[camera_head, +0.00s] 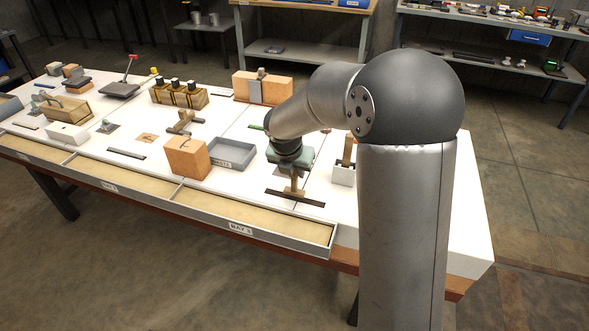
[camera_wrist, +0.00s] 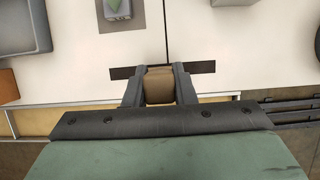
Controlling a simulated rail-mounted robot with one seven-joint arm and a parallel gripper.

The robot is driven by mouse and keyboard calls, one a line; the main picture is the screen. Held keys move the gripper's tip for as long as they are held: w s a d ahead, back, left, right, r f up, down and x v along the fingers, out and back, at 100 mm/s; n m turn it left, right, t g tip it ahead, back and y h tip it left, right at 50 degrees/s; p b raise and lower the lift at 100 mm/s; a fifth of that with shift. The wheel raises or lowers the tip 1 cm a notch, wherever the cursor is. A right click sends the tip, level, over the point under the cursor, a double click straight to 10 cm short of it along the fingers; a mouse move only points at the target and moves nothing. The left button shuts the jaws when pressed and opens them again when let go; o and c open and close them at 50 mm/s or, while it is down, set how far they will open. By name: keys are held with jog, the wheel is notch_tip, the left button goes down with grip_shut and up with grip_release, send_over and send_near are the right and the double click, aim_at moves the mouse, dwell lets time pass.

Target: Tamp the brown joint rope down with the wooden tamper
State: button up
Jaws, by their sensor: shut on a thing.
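My gripper (camera_head: 294,172) is low over the near right part of the white table. It is shut on a brown wooden piece, which I take for the wooden tamper (camera_head: 295,185); it points down. In the wrist view the tamper (camera_wrist: 159,88) shows as a brown block between the two fingers (camera_wrist: 159,90). A dark brown strip (camera_head: 310,201) lies crosswise at the tamper's lower end, and its ends show on both sides in the wrist view (camera_wrist: 201,67). I cannot tell whether tamper and strip touch. No joint rope can be made out clearly.
A grey tray (camera_head: 232,153) and an orange-brown block (camera_head: 187,158) stand left of my gripper. A white holder with a wooden piece (camera_head: 344,172) stands close on the right. A bay rail (camera_head: 255,228) runs along the table's front edge. A larger brown block (camera_head: 262,88) stands behind.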

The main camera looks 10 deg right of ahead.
jog(key=shift+r+p, duration=2.2)
jog(key=shift+r, duration=0.2)
